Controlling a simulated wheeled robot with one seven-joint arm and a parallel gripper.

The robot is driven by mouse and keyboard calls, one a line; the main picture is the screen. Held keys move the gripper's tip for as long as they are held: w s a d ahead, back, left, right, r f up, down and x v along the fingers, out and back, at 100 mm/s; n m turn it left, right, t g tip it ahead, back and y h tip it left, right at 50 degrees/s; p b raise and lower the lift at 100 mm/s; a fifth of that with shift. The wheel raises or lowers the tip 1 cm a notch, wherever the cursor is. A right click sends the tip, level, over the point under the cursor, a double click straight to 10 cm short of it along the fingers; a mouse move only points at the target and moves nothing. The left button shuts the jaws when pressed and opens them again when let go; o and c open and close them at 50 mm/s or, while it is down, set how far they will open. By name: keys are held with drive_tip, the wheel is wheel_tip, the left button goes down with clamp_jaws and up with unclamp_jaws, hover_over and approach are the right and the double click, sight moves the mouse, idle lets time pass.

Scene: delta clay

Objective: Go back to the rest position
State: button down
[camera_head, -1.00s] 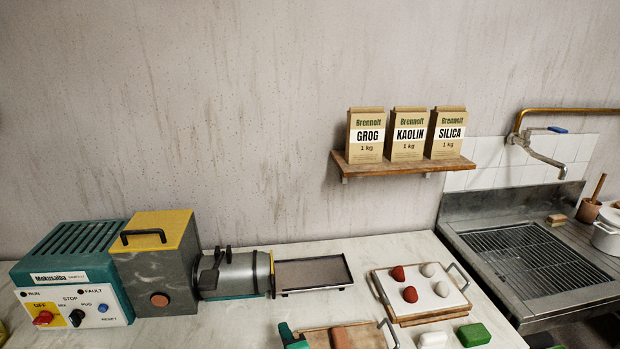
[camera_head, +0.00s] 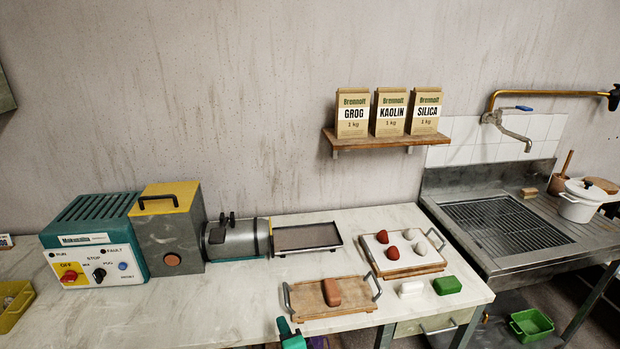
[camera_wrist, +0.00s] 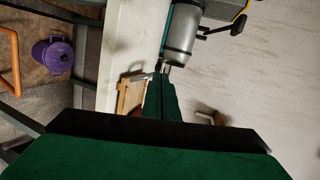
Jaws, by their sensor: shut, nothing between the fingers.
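My gripper shows as a teal-green part at the bottom edge of the head view (camera_head: 290,338), low and in front of the counter's front edge. In the wrist view its two green fingers (camera_wrist: 163,72) are together with nothing between them. The fingers appear in front of a wooden board and the steel barrel of the machine (camera_wrist: 182,32). Most of my arm is out of view.
A wooden tray (camera_head: 300,303) holding a brown block (camera_head: 332,292) is just beyond my gripper. Another tray (camera_head: 400,270) holds red and white lumps. The pug machine (camera_head: 165,240) stands left, the sink (camera_head: 510,225) right. A purple pot (camera_wrist: 52,55) is on the floor.

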drive_tip(key=s+d+f+n+h, duration=0.25)
drive_tip(key=s+f, duration=0.25)
drive_tip(key=s, duration=0.4)
drive_tip(key=s+d+f+n+h, duration=0.1)
drive_tip(key=s+d+f+n, duration=0.15)
drive_tip(key=s+f, duration=0.55)
drive_tip(key=s+d+r+n+t, duration=0.1)
drive_tip(key=s+r+n, duration=0.2)
drive_tip(key=s, duration=0.9)
drive_tip(key=s+r+n+h, duration=0.1)
drive_tip(key=s+r+n, duration=0.3)
drive_tip(key=s, duration=0.7)
drive_tip(key=shift+s+d+n+t, duration=0.35)
drive_tip(key=shift+n+t, duration=0.05)
drive_tip(key=shift+n, duration=0.4)
drive_tip(key=shift+s+r+h, duration=0.1)
drive_tip(key=shift+r+h, duration=0.05)
drive_tip(key=shift+h, duration=0.1)
